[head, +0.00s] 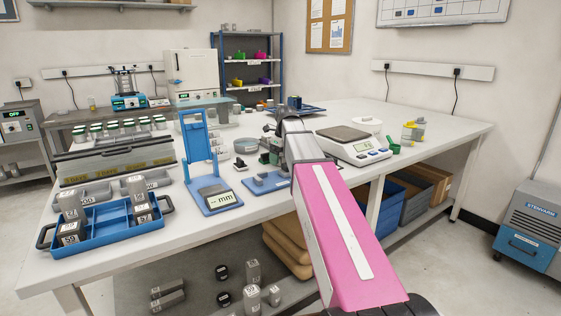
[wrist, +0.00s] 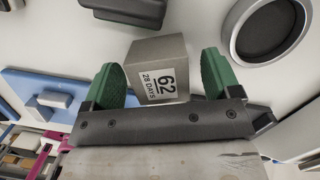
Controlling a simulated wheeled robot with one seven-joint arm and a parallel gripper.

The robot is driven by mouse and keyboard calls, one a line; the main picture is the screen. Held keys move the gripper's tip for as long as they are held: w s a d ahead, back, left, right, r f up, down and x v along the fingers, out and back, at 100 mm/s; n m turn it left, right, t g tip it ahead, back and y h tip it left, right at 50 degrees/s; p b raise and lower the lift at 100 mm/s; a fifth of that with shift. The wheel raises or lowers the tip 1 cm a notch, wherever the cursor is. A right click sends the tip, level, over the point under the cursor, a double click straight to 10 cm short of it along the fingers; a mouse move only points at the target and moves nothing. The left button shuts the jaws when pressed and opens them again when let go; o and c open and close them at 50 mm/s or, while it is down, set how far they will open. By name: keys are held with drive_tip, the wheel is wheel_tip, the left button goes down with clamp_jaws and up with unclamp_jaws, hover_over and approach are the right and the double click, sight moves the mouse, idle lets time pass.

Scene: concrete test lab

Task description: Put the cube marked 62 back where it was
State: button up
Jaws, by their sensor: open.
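The cube marked 62 (wrist: 160,68) is grey, with a white label reading "62, 28 DAYS" facing the wrist camera. It sits on the white bench between the green fingers of my gripper (wrist: 162,74), which is open. The left finger is close to the cube; a gap shows on the right. In the head view my gripper (head: 270,148) is over the bench behind the blue-based device, and my arm hides much of that spot. I cannot make out the cube there. A blue compartment tray (head: 100,246) at the front left holds several grey labelled cubes and has empty compartments.
A blue measuring stand (head: 222,200) with a "mm" display and a blue-based device (head: 264,183) stand close by. A round grey dish (head: 246,146) is near my gripper, also at upper right in the wrist view (wrist: 237,52). A scale (head: 352,147) stands right.

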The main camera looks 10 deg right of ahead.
drive_tip(key=c, duration=1.2)
drive_tip(key=shift+r, duration=0.1)
drive_tip(key=shift+c, duration=0.2)
